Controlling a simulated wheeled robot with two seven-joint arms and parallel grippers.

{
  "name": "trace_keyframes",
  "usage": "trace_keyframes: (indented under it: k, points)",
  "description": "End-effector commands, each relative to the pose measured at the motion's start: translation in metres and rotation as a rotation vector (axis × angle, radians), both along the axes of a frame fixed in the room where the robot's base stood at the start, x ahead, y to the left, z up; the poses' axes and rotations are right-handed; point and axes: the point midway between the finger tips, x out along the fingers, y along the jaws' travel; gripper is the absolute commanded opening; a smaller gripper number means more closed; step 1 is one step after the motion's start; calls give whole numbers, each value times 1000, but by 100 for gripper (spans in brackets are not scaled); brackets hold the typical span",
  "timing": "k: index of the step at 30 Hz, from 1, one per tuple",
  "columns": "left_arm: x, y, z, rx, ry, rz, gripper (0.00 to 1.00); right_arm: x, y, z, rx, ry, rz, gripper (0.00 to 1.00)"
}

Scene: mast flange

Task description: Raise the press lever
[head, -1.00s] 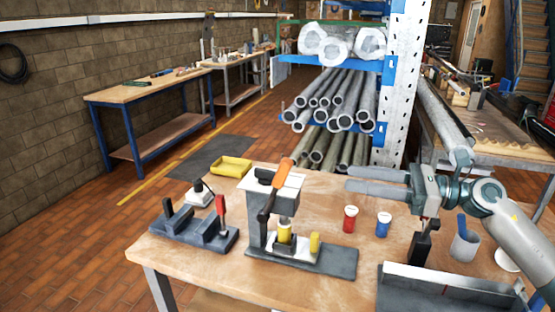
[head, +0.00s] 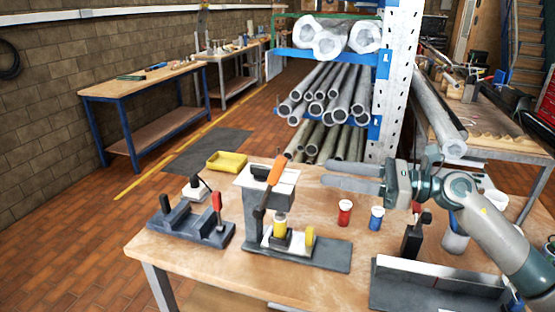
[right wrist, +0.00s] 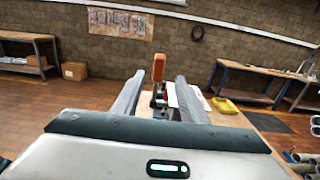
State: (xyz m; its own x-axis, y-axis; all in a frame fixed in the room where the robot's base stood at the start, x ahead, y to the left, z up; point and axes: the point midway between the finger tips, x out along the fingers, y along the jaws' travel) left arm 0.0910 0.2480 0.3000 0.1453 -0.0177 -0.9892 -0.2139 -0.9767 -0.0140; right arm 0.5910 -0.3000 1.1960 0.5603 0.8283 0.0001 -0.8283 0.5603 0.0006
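The press (head: 252,205) stands on a dark base plate on the wooden bench, with a white top plate. Its lever has an orange handle (head: 277,170) that points up and is tilted, above a dark arm running down the front. A yellow cylinder (head: 281,224) sits in the press under the head. My right gripper (head: 326,175) is open and empty, to the right of the handle and apart from it. In the right wrist view the orange handle (right wrist: 158,68) appears between the two spread fingers, beyond their tips. My left gripper is not in view.
A toggle-clamp fixture (head: 190,225) with a red handle stands left of the press. A red jar (head: 345,212) and a blue jar (head: 376,218) stand to its right. A grey angled fixture (head: 440,280) lies at the front right. A yellow tray (head: 227,161) is behind the press.

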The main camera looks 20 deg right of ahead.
Motion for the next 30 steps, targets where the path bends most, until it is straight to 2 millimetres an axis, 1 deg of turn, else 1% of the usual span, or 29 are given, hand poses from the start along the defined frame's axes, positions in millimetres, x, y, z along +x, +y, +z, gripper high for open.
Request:
trace_keyframes:
  k: [1, 4, 5, 6, 12, 19, 24, 30]
  points:
    - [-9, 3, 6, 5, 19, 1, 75, 4, 6, 5, 2, -2, 1, 39]
    - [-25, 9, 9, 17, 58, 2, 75, 11, 17, 5, 2, -1, 2, 39]
    - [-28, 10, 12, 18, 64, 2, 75, 13, 22, 6, 2, -2, 3, 39]
    - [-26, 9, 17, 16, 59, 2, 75, 18, 28, 7, 3, -1, 2, 39]
    - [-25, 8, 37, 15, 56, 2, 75, 39, 58, 7, 3, -1, 2, 39]
    - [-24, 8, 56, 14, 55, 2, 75, 60, 90, 6, 4, 0, 2, 39]
    - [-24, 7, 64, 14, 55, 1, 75, 71, 106, 3, 3, 1, 1, 39]
    - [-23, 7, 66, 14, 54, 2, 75, 76, 113, 1, 0, 0, 1, 39]
